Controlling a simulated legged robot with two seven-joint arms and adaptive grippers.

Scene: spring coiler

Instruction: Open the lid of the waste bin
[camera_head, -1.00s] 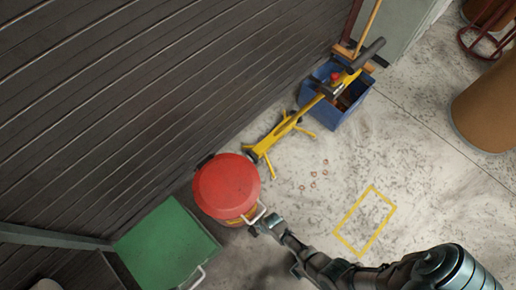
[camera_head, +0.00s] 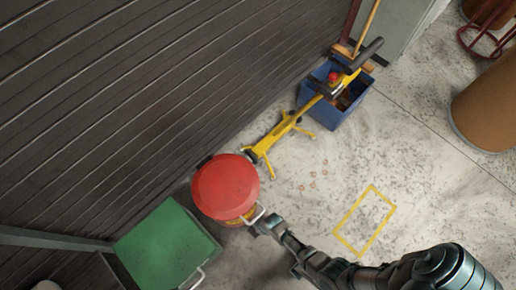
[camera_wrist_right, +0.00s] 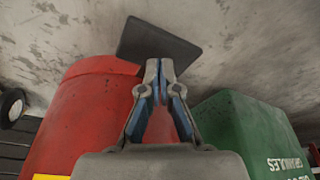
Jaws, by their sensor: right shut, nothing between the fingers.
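The red waste bin stands against the dark slatted wall in the head view, with its round red lid (camera_head: 226,187) down on top. A pale metal handle (camera_head: 254,215) sticks out at its lower right side. My right gripper (camera_head: 259,226) is beside the bin, close to that handle; I cannot tell whether they touch. In the right wrist view my gripper (camera_wrist_right: 160,64) is shut and empty. Its tips overlap a dark flat plate (camera_wrist_right: 150,42), and the red bin body (camera_wrist_right: 75,115) is behind it. My left gripper is not in view.
A green bin (camera_head: 167,245) stands close beside the red one, also seen in the wrist view (camera_wrist_right: 245,130). A yellow stand (camera_head: 276,136) and a blue crate (camera_head: 333,115) are along the wall. Floor with a yellow marked rectangle (camera_head: 347,241) is clear to the right.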

